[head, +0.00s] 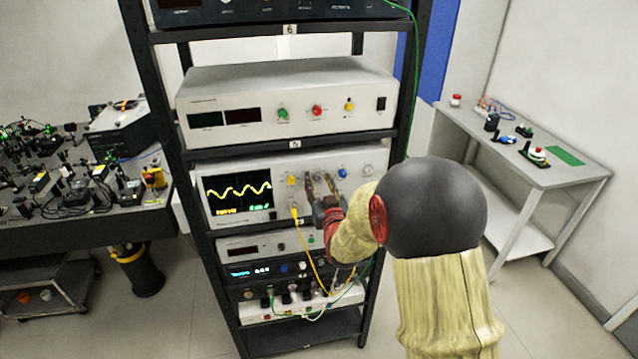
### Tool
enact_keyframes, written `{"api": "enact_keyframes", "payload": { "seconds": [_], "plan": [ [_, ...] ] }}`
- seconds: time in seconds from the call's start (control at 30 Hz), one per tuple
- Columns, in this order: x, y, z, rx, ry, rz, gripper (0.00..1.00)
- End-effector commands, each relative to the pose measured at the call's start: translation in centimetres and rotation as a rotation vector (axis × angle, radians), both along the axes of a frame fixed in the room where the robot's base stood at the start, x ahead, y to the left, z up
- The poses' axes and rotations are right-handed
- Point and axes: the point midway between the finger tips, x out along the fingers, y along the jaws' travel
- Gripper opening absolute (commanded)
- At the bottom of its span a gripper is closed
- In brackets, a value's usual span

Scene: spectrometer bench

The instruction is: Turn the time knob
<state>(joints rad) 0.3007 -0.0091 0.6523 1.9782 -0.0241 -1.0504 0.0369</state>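The oscilloscope (283,214) sits on a middle shelf of the rack, its lit screen (238,195) showing a yellow wave. Its front has a yellow knob (291,180), a blue knob (342,173) and a pale knob (367,171). The labels are too small to read, so I cannot tell which is the time knob. My gripper (319,182) is at the panel between the yellow and blue knobs. Its two fingers stand apart with a gap between them. They hide that part of the panel; whether a knob lies between them or they touch it, I cannot tell.
The black rack (177,160) holds another instrument (285,105) above and several below. A yellow cable (306,240) hangs from the oscilloscope near my gripper. An optics bench (90,230) stands at left, a white side table (545,178) at right.

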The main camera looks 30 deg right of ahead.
Motion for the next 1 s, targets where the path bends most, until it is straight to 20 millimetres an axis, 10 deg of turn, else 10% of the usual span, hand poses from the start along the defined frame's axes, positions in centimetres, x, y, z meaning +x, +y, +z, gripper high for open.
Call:
{"api": "enact_keyframes", "payload": {
  "seconds": [1.0],
  "plan": [
    [-11.5,3.3,0.0,0.000,0.000,0.000,0.35]
  ]
}}
